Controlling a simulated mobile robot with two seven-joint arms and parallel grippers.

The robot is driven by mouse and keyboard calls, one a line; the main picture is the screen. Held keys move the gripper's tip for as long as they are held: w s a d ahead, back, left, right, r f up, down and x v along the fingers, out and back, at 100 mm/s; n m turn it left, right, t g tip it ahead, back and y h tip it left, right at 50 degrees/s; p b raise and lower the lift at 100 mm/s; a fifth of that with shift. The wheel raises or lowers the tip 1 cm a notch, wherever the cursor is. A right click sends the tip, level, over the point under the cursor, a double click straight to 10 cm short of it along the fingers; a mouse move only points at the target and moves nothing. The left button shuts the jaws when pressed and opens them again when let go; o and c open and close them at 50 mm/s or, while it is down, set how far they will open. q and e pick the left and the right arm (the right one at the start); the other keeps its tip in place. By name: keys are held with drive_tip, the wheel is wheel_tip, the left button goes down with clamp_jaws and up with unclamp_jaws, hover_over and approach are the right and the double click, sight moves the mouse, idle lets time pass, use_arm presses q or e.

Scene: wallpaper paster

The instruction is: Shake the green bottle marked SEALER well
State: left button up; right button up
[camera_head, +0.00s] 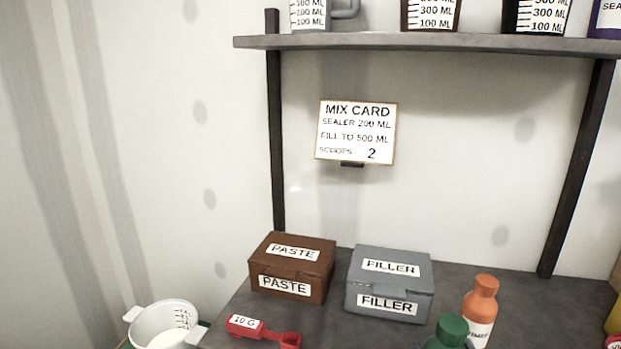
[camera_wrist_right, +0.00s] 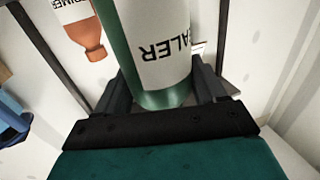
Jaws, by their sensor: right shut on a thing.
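The green bottle with a white label ending in "ALER" (camera_wrist_right: 160,50) fills the upper middle of the right wrist view, its lettering upside down there. My right gripper (camera_wrist_right: 163,88) is shut on it, with dark fingers on both sides. In the head view only a green bottle top (camera_head: 447,332) shows at the bottom edge, right of centre. Its lower part is cut off, so I cannot tell whether it is clear of the table. My left gripper is in neither view.
An orange bottle (camera_head: 480,308) stands close beside the green top. The grey FILLER box (camera_head: 389,284), brown PASTE box (camera_head: 292,268) and red scoop (camera_head: 262,332) are on the dark table. A white bucket (camera_head: 163,325) is lower left. The mix card (camera_head: 356,132) hangs below the shelf (camera_head: 424,41).

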sight(455, 328)
wheel_tip(455, 328, up, 10)
drive_tip(key=shift+f, duration=0.2)
wheel_tip(455, 328, down, 9)
